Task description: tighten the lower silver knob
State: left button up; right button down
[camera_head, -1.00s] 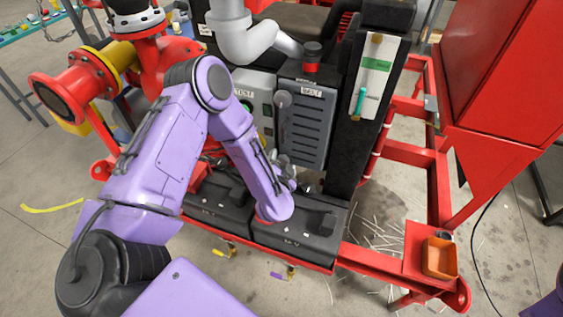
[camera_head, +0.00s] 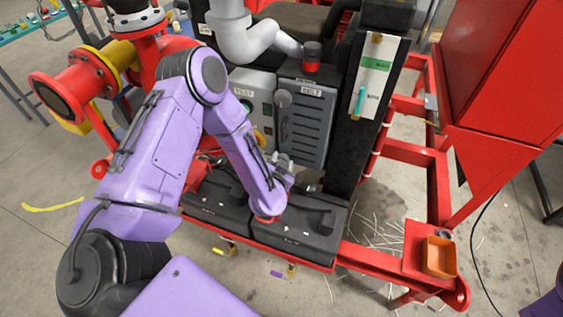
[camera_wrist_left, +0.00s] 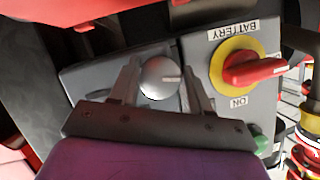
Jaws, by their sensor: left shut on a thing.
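In the head view the left gripper (camera_head: 284,164) is small and partly behind my purple forearm, at the lower part of the grey BELT panel (camera_head: 305,125). The knob it holds is hidden there. A grey round knob (camera_head: 283,98) shows higher on that panel. My right gripper is not in view.
A red-on-yellow BATTERY switch (camera_wrist_left: 242,68) is close to the right finger in the wrist view, with a green button (camera_wrist_left: 260,140) near it. Black battery boxes (camera_head: 300,228) lie below the panel. A red cabinet (camera_head: 510,75) stands at right.

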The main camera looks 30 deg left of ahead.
pick_arm(q)
jog(key=n+t+h+b, duration=0.1)
jog(key=n+h+b, duration=0.1)
jog(key=n+b, duration=0.1)
jog(key=n+t+h+b, duration=0.1)
jog(key=n+h+b, duration=0.1)
jog(key=n, duration=0.4)
jog(key=n+t+h+b, duration=0.2)
jog(key=n+h+b, duration=0.1)
jog(key=n, duration=0.2)
jog(key=shift+a+f+h+b, duration=0.15)
jog(key=shift+a+h+b, duration=0.1)
jog(key=shift+h+b, duration=0.15)
jog(key=shift+n, duration=0.3)
dwell(0.3)
jog(key=o, duration=1.1)
jog(key=shift+c, duration=0.2)
